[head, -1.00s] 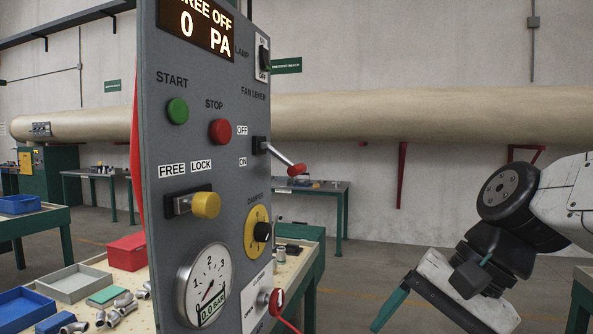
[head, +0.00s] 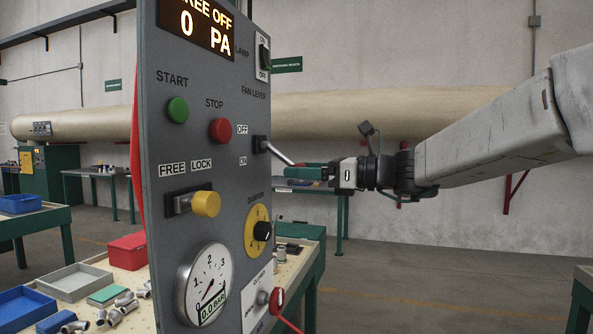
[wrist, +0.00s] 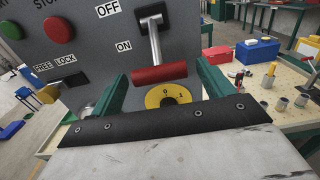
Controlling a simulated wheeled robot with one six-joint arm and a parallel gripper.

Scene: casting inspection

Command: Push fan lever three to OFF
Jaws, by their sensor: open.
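The fan lever (head: 278,154) sticks out of the grey panel (head: 200,130) and slants down toward the ON label (head: 243,161), below the OFF label (head: 243,129). In the wrist view its metal shaft (wrist: 154,45) ends in a red crossbar grip (wrist: 159,73). My gripper (head: 300,172) is at the lever's end in the head view and hides most of the red grip. In the wrist view the two green fingers of my gripper (wrist: 160,88) are open, one on each side of the red grip. I cannot tell whether either finger touches it.
The panel also carries a green start button (head: 177,110), a red stop button (head: 220,131), a yellow lock knob (head: 206,204), a yellow damper dial (head: 258,230) and a gauge (head: 204,284). A workbench (wrist: 292,115) with loose fittings stands at the right in the wrist view.

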